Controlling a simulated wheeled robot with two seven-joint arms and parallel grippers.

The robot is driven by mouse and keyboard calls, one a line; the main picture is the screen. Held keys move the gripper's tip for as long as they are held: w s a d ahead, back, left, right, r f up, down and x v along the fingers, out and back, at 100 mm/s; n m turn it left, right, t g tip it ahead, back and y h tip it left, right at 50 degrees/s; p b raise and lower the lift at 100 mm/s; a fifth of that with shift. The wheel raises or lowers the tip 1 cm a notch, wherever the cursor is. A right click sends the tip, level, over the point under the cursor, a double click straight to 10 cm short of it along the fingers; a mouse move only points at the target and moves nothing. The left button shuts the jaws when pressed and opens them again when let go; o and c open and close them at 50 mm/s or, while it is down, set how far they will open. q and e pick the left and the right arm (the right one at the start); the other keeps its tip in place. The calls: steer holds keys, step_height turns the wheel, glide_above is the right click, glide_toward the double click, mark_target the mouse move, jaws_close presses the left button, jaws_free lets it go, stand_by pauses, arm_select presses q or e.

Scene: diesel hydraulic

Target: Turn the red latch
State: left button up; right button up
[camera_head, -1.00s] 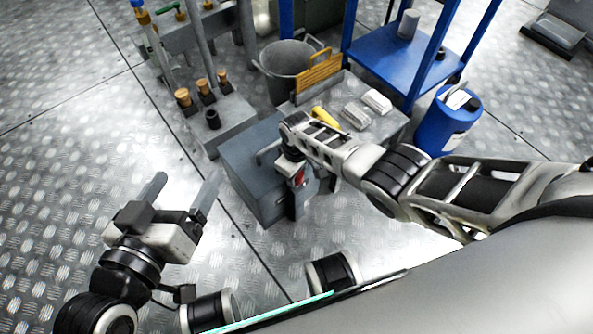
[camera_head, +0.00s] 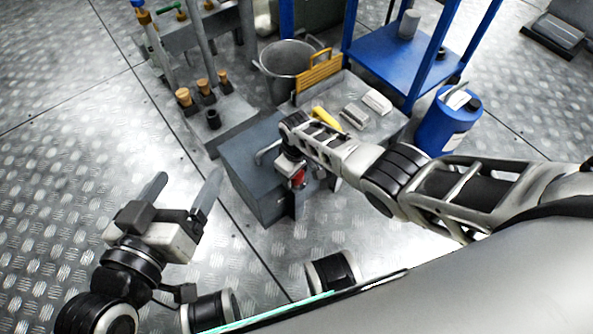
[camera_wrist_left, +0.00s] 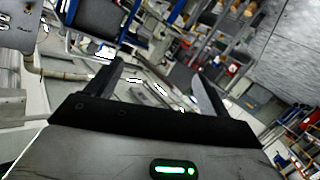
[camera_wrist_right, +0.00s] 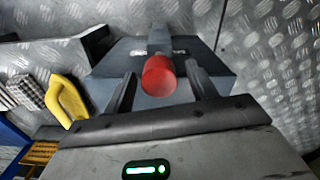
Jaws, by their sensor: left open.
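The red latch (camera_wrist_right: 158,76) shows as a red round-ended piece on a grey box (camera_wrist_right: 215,62) in the right wrist view. My right gripper (camera_wrist_right: 161,92) is open, with one finger on each side of the latch. Gaps show between the latch and both fingers, so it does not look gripped. In the head view the red latch (camera_head: 298,178) is partly hidden by my right gripper, at the front of the grey box (camera_head: 240,165). My left gripper (camera_head: 184,190) is open and empty over the floor at the left; its fingers also show in the left wrist view (camera_wrist_left: 158,82).
A tray top with a yellow-handled item (camera_head: 326,117) and pale blocks adjoins the box. A metal bucket (camera_head: 287,68), a blue drum (camera_head: 447,122) and a blue shelf (camera_head: 385,58) stand behind. A stand with cork-topped pieces (camera_head: 204,88) is at left. Left floor is clear.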

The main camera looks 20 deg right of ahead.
steer(key=shift+r, duration=0.2)
arm_select(q)
steer(key=shift+s+a+f+g+y+p, duration=0.3)
steer(key=shift+a+f+g+y+p, duration=0.4)
steer(key=shift+p, duration=2)
steer(key=shift+s+a+f+g+y+p, duration=0.35)
steer(key=shift+a+g+y+p, duration=0.5)
steer(key=shift+p, duration=1.85)
arm_select(e)
step_height(320, 180, up, 16)
steer(key=shift+f, duration=0.2)
arm_select(q)
steer(key=shift+a, duration=0.15)
